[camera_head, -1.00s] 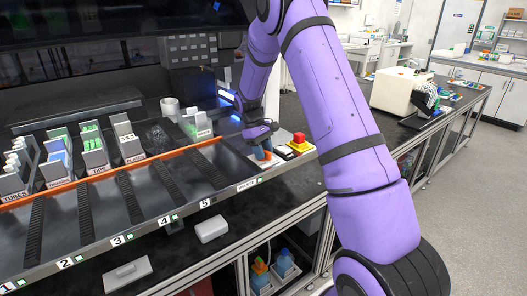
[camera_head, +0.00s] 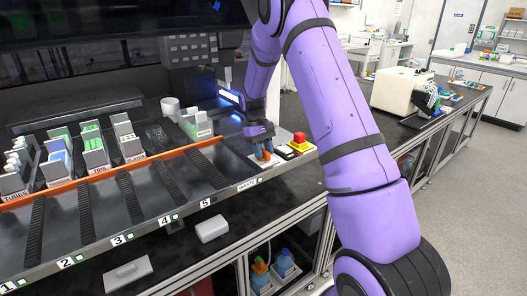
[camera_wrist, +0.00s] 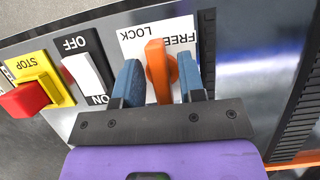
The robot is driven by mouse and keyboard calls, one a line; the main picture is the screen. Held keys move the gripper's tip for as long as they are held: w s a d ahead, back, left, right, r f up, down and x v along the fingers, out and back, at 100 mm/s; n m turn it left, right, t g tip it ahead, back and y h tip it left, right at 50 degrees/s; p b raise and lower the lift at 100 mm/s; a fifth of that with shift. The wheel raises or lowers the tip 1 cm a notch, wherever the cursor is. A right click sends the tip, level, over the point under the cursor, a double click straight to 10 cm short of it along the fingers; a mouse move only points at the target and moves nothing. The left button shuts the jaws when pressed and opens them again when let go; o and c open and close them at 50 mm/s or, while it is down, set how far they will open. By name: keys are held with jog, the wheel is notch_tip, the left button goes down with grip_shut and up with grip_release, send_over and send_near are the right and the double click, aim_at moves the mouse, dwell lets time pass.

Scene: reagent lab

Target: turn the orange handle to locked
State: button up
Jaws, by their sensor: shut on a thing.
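The orange handle (camera_wrist: 156,72) stands between the two blue fingers of my gripper (camera_wrist: 160,80) in the wrist view. My gripper is shut on it. Behind the handle is a white label (camera_wrist: 128,42) that reads LOCK and FREE, upside down in this view. The handle's far end lies between the two words, with LOCK to its left and FREE to its right. In the head view my gripper (camera_head: 263,150) is low at the panel at the right end of the deck. The handle (camera_head: 266,156) is partly hidden there by the fingers.
A red STOP button (camera_wrist: 25,98) on a yellow base and a white ON/OFF rocker switch (camera_wrist: 84,75) sit left of the handle in the wrist view. An orange rail (camera_head: 150,160) and trays with racks lie to the left in the head view.

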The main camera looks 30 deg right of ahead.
jog(key=o, duration=0.6)
jog(key=shift+c, duration=0.2)
jog(key=v, duration=1)
jog(key=shift+w+r, duration=0.25)
jog(key=shift+r, duration=0.05)
jog(key=shift+s, duration=0.1)
